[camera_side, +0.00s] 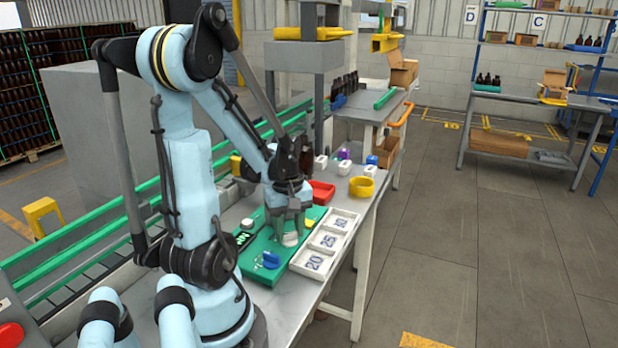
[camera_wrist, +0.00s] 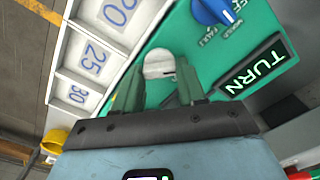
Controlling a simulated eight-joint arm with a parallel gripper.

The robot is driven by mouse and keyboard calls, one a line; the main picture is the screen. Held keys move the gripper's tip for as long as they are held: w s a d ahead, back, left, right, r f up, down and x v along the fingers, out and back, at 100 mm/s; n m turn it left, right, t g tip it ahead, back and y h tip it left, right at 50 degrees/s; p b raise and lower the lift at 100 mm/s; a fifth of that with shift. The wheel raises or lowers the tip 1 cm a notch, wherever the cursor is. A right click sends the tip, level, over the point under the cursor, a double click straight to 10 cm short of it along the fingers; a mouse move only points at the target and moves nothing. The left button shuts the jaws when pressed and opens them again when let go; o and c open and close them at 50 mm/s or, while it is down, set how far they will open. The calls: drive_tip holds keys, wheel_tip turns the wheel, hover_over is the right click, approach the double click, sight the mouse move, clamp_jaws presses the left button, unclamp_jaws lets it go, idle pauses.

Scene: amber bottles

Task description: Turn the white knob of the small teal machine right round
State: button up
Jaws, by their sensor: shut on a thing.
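The small teal machine (camera_side: 285,262) lies flat on the grey table, and its teal top also fills the middle of the wrist view (camera_wrist: 232,40). The white knob (camera_wrist: 158,62) stands on this top, with a small dark mark on its face; it also shows low between my fingers in the side view (camera_side: 290,240). My gripper (camera_side: 289,232) points down over the machine. Its two fingers are shut on the white knob, one on each side, in the wrist view. The finger bases hide part of the machine.
A white tray (camera_side: 325,245) marked 20, 25 and 30 adjoins the machine.

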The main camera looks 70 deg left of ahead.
drive_tip(key=m, duration=1.2)
drive_tip(key=shift+w, duration=0.1)
drive_tip(key=m, duration=1)
drive_tip(key=shift+d, duration=0.1)
drive_tip(key=shift+m, duration=0.4)
drive_tip(key=o, duration=1.1)
drive_tip(key=shift+c, duration=0.2)
drive_tip(key=shift+r, duration=0.1)
